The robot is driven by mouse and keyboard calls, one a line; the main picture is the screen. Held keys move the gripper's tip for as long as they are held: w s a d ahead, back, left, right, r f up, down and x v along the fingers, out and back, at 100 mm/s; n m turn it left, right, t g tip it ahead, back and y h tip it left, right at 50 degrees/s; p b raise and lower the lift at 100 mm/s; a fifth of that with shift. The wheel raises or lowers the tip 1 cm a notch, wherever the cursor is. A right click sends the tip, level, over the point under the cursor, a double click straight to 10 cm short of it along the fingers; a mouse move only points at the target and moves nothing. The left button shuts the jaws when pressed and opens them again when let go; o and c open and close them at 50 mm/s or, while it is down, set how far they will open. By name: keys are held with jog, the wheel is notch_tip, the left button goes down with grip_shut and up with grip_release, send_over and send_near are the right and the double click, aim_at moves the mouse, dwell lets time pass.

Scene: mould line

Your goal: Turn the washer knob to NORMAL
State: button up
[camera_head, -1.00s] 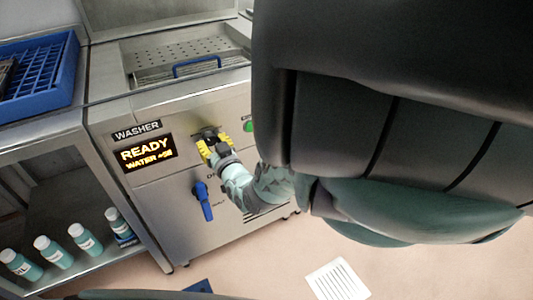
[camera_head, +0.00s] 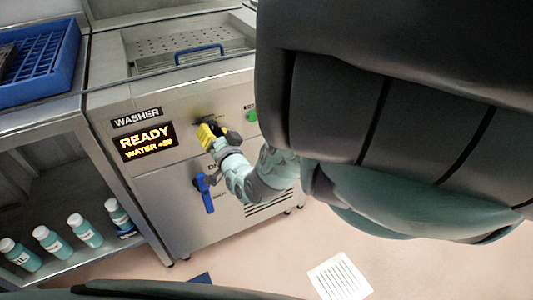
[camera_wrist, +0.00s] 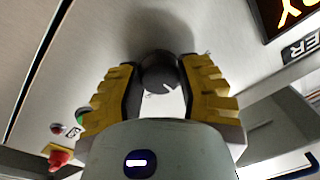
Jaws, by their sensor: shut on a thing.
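The washer (camera_head: 190,100) is a steel cabinet with a WASHER plate and a lit display (camera_head: 147,142) reading READY and a WATER line. Its round dark knob (camera_wrist: 159,72) shows in the wrist view between the yellow fingers, with a short white mark on its face. My gripper (camera_wrist: 160,78) is shut on the knob, one finger on each side. In the head view my gripper (camera_head: 208,131) is at the front panel, right of the display, and mostly hides the knob. I cannot read the labels around the knob.
A blue lever handle (camera_head: 205,193) hangs below my gripper. A green button (camera_head: 251,116) is to the right; a red knob (camera_wrist: 60,157) shows in the wrist view. A blue crate (camera_head: 45,60) and several bottles (camera_head: 87,230) are at the left.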

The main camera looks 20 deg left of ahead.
jog(key=shift+d, duration=0.1)
jog(key=o, duration=1)
jog(key=shift+a, duration=0.2)
jog(key=shift+o, duration=1)
jog(key=shift+w+d, duration=0.1)
jog(key=shift+d, duration=0.05)
jog(key=shift+d, duration=0.15)
